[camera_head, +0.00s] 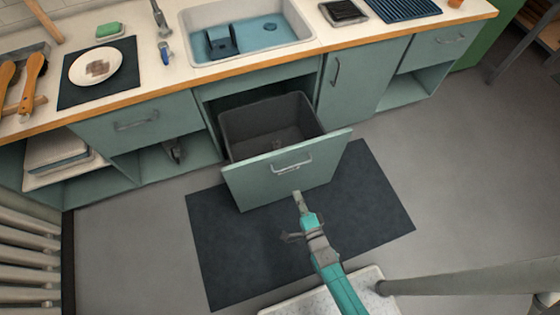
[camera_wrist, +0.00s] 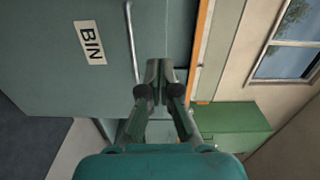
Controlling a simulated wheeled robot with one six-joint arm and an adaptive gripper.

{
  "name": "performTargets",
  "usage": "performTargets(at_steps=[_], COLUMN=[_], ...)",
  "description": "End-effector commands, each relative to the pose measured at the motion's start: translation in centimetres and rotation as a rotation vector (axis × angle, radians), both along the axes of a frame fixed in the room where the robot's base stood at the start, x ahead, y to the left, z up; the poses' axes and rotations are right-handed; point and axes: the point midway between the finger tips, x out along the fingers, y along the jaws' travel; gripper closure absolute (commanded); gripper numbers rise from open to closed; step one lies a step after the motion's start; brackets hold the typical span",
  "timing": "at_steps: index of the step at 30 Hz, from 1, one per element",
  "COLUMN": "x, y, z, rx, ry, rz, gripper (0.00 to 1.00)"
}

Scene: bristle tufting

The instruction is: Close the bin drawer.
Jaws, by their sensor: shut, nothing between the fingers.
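The bin drawer (camera_head: 285,175) stands pulled out from the cabinet below the sink, with a teal front and a metal bar handle (camera_head: 292,167). A dark grey bin (camera_head: 270,130) sits inside it and looks empty. In the wrist view the drawer front (camera_wrist: 60,55) carries a white label reading BIN (camera_wrist: 90,42), and its handle (camera_wrist: 132,45) runs beside the fingers. My gripper (camera_head: 297,197) is shut and empty in front of the drawer front, below the handle in the head view. It also shows in the wrist view (camera_wrist: 158,68). I cannot tell whether the fingertips touch the front.
A dark mat (camera_head: 350,210) lies on the floor under the drawer and my arm. The counter above holds a sink (camera_head: 250,35) and a plate (camera_head: 97,68) on a dark mat. Neighbouring cabinet doors (camera_head: 360,80) are shut. Grey floor (camera_head: 470,150) is clear at right.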

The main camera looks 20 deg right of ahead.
Motion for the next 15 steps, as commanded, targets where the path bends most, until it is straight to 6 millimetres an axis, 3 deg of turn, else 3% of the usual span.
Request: performTargets(at_steps=[8,15], x=[2.3,6.5], y=[0.0,0.0], z=[-0.2,-0.2], rx=[0.035,0.034], ry=[-0.007,-0.007], rz=[0.000,-0.001], gripper=[1.00,1.00])
